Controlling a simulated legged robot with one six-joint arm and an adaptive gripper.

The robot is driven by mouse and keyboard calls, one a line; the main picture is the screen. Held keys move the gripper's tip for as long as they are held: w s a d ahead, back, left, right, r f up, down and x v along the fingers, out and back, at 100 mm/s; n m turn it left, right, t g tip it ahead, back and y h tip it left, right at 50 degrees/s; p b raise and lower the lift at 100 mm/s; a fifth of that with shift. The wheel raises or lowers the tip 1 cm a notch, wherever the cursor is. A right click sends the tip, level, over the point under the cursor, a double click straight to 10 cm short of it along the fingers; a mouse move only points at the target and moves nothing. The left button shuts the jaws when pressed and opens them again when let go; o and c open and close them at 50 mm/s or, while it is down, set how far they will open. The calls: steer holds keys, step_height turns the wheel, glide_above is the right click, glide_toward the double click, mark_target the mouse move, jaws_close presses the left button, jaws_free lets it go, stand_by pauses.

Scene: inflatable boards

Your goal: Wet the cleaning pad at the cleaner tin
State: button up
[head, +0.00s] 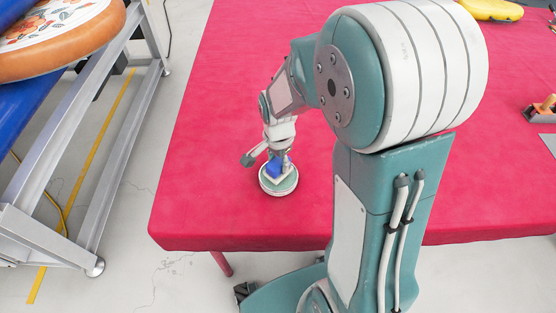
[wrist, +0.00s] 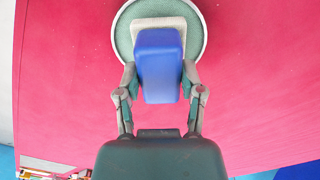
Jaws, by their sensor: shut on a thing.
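The cleaning pad, a blue block (wrist: 158,68) with a pale pad face (wrist: 178,23) under it, is between the fingers of my gripper (wrist: 159,80). My gripper is shut on it. The cleaner tin (wrist: 124,38) is a round tin with a white rim and green top, on the red table. In the head view the tin (head: 278,188) is near the table's front left corner, with the pad (head: 275,168) over it. The pad's pale face overlaps the tin's top; the exact contact is hard to tell.
The red table (head: 240,110) is clear around the tin. A wood-and-metal tool (head: 542,108) lies at the right and a yellow object (head: 492,9) at the back. A metal rack (head: 110,130) with a blue board and an orange-rimmed round board (head: 62,45) stands left.

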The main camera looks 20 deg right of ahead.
mark_target(279, 162)
steer(key=shift+f, duration=0.55)
stand_by(1.4)
steer(key=shift+r, duration=3.55)
steer(key=shift+s, duration=0.1)
